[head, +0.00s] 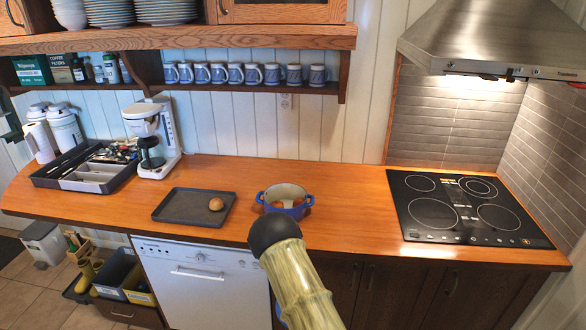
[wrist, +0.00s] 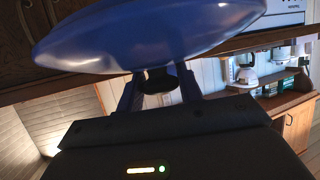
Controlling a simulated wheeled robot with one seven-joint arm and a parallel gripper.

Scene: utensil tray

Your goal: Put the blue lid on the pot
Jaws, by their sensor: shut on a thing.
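The blue pot (head: 285,211) stands open on the wooden counter, with brownish round food inside. My gripper (wrist: 158,82) is shut on the dark knob of the blue lid (wrist: 150,35) in the wrist view. The lid spans the top of that view, clear of the counter. In the head view my arm hides the gripper and nearly all of the lid; a small blue sliver shows at its lower left edge.
A dark tray (head: 178,207) with one brown round item (head: 216,204) lies left of the pot. A black cooktop (head: 462,210) is to the right. A coffee maker (head: 153,135) and a utensil tray (head: 60,180) stand at the left. Counter between pot and cooktop is clear.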

